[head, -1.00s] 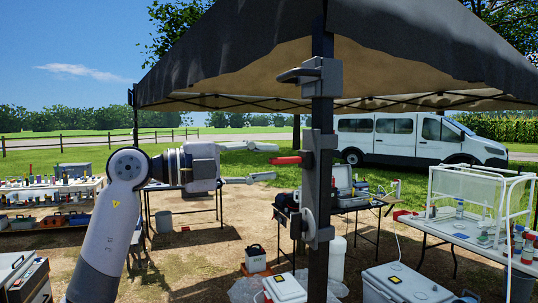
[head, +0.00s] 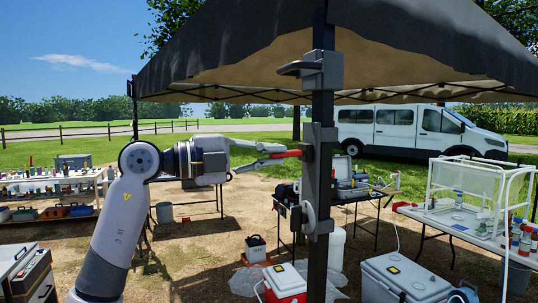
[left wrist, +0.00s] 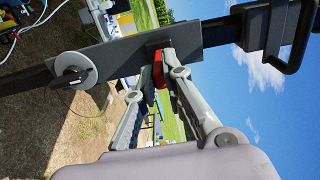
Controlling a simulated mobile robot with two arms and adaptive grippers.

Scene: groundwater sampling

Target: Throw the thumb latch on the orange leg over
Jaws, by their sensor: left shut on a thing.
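The red thumb latch (head: 290,154) sticks out to the left from a grey bracket plate (head: 313,190) on the dark canopy leg (head: 322,110). No orange shows on this leg. In the left wrist view the latch (left wrist: 158,69) stands between my fingertips, with the plate (left wrist: 115,57) behind it. My left gripper (head: 275,154) comes in from the left, its fingers shut on the latch's outer end and partly covering it. My right gripper is in neither view.
Tables with equipment stand behind, and white coolers (head: 405,279) are on the ground. The space left of the leg is open.

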